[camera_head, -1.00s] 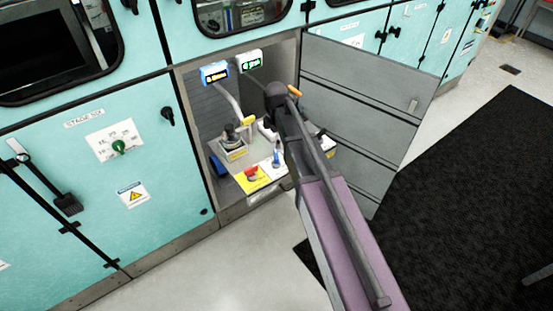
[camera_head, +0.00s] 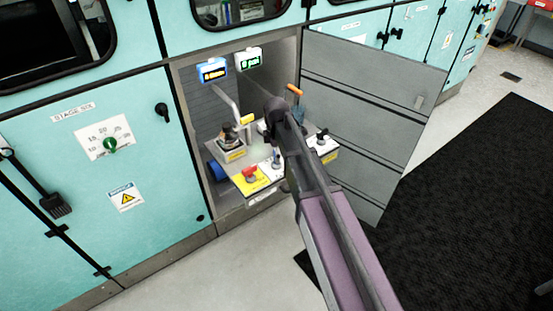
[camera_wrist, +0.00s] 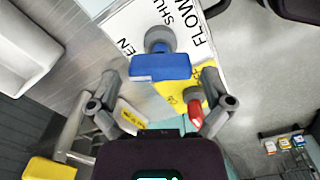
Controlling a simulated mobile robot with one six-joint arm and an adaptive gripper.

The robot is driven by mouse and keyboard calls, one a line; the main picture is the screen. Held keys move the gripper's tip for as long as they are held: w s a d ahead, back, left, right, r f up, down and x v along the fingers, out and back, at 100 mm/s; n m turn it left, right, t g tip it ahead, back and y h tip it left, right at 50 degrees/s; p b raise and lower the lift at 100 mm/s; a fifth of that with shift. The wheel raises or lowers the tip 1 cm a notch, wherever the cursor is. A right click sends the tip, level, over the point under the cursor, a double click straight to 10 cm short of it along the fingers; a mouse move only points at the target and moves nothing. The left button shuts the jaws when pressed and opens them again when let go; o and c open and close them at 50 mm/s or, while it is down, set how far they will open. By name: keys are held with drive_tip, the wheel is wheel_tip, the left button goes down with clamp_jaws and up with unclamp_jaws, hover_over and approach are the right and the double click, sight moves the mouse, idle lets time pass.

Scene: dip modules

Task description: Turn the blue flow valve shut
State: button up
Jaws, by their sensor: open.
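The blue flow valve (camera_wrist: 160,67) is a blue bar handle on a grey round stem, on a white plate (camera_wrist: 123,25) lettered FLOW and SHUT, with part of OPEN at the left. The handle lies roughly across the wrist picture. In the head view the white plate (camera_head: 265,163) shows beside my arm, and the valve there is small and partly covered. My gripper (camera_wrist: 160,84) is open and empty. Its fingers stand on either side of the handle's near side, apart from it. In the head view my arm hides most of my gripper.
A red knob (camera_wrist: 194,107) on a yellow plate is close to the right finger. A black knob (camera_head: 322,137) stands on another white plate. A lever with a yellow grip (camera_head: 246,119) rises at the left. The open grey door (camera_head: 375,110) bounds the right side.

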drive_tip(key=shift+f, duration=0.45)
drive_tip(key=c, duration=1)
drive_tip(key=shift+o, duration=0.2)
drive_tip(key=shift+m, duration=0.4)
drive_tip(key=m, duration=1.1)
drive_tip(key=shift+m, duration=0.4)
